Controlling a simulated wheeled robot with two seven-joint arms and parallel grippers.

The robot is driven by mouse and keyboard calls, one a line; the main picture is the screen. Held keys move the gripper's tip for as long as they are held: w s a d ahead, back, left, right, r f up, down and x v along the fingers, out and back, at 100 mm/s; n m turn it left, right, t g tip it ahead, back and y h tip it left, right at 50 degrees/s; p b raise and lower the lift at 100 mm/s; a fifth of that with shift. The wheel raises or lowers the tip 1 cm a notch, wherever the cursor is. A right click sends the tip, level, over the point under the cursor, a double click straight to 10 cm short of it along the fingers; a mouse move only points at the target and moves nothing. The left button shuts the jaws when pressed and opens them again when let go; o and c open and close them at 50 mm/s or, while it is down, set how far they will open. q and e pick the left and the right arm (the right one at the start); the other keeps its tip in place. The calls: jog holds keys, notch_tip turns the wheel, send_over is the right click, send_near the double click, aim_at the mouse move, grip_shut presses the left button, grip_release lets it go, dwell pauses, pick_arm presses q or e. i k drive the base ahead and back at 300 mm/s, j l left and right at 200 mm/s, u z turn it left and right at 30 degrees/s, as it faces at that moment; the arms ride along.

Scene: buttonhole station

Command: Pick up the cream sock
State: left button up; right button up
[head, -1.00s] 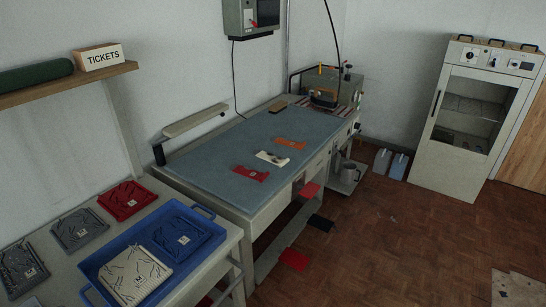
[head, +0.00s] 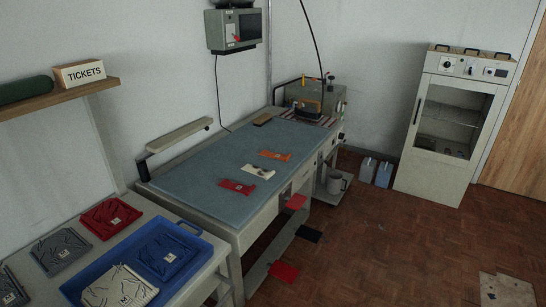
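The cream sock (head: 258,171) lies flat on the blue-grey top of the long worktable (head: 196,180), with a dark patch on it. It lies between a red sock-like piece (head: 237,187) on the nearer side and an orange one (head: 274,155) on the farther side, apart from both. Neither of my grippers shows in the head view.
A blue tray (head: 193,228) with cream and blue pieces stands on the nearer bench at lower left, beside red and grey pieces. A machine (head: 306,97) stands at the table's far end. Red and black pieces hang or lie below its front edge. The wooden floor at right is mostly clear.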

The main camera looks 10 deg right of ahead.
aim_at(265, 174)
jog(key=i+l, duration=0.15)
jog(key=l, duration=0.2)
jog(key=i+l, duration=0.1)
jog(key=l, duration=0.2)
jog(key=i+l, duration=0.15)
jog(key=l, duration=0.2)
jog(key=i+l, duration=0.15)
jog(key=l, duration=0.2)
